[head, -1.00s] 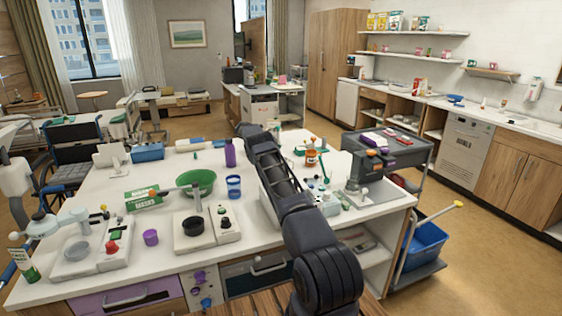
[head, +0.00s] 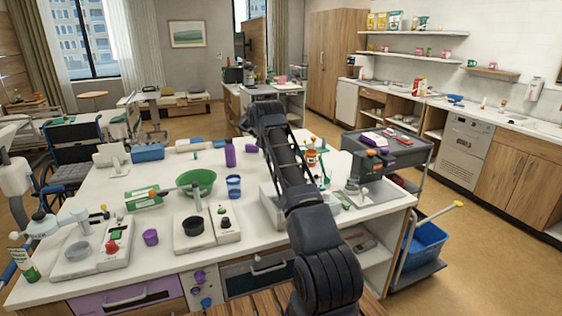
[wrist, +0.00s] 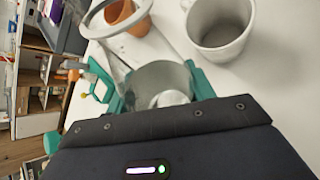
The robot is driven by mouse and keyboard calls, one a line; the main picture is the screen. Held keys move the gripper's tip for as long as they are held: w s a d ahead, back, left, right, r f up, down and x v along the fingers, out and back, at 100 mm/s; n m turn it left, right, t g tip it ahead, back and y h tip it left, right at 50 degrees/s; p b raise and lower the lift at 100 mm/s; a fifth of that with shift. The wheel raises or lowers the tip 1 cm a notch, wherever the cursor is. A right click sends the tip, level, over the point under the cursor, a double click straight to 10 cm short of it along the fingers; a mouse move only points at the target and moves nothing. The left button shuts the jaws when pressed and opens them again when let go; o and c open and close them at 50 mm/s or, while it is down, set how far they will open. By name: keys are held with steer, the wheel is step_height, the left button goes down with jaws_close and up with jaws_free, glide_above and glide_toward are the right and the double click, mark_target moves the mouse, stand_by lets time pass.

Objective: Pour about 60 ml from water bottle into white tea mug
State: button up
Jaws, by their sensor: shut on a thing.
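In the wrist view my gripper (wrist: 155,78) has teal fingers shut around a clear, see-through cylinder, which I take to be the water bottle (wrist: 166,80). Its water level cannot be made out. The white tea mug (wrist: 222,42) stands upright on the white table, just beyond and right of the held bottle, apart from it. Its opening faces the camera and its inside looks grey. In the head view my arm hides the gripper, the bottle and the white mug.
An orange mug (wrist: 128,17) is close by, left of the white mug; it also shows in the head view (head: 311,158). A purple bottle (head: 230,155), a blue cup (head: 234,187) and a green bowl (head: 196,182) stand left of my arm.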

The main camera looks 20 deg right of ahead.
steer(key=shift+s+f+m+t, duration=0.15)
steer(key=shift+f+m+t, duration=0.15)
steer(key=shift+f+t, duration=0.35)
steer(key=shift+w+f+m+t+y, duration=0.45)
steer(key=shift+w+f+t, duration=0.3)
steer(key=shift+f+t, duration=0.3)
steer(key=shift+w+a+f+m+t, duration=0.1)
steer(key=shift+w+f+m+t, duration=0.4)
steer(key=shift+t, duration=0.4)
steer(key=shift+w+r+m+t, duration=0.2)
steer(key=shift+r+m+t, duration=0.05)
steer(key=shift+r+t, duration=0.45)
steer(key=shift+s+r+m+t, duration=0.3)
steer(key=shift+s+r+t, duration=0.05)
steer(key=shift+r+t, duration=0.25)
steer(key=shift+w+m+t, duration=0.15)
steer(key=shift+m+t, duration=0.15)
steer(key=shift+t, duration=0.4)
steer(key=shift+r, duration=0.25)
steer(key=shift+w+t+p, duration=0.2)
steer(key=shift+t+p, duration=0.1)
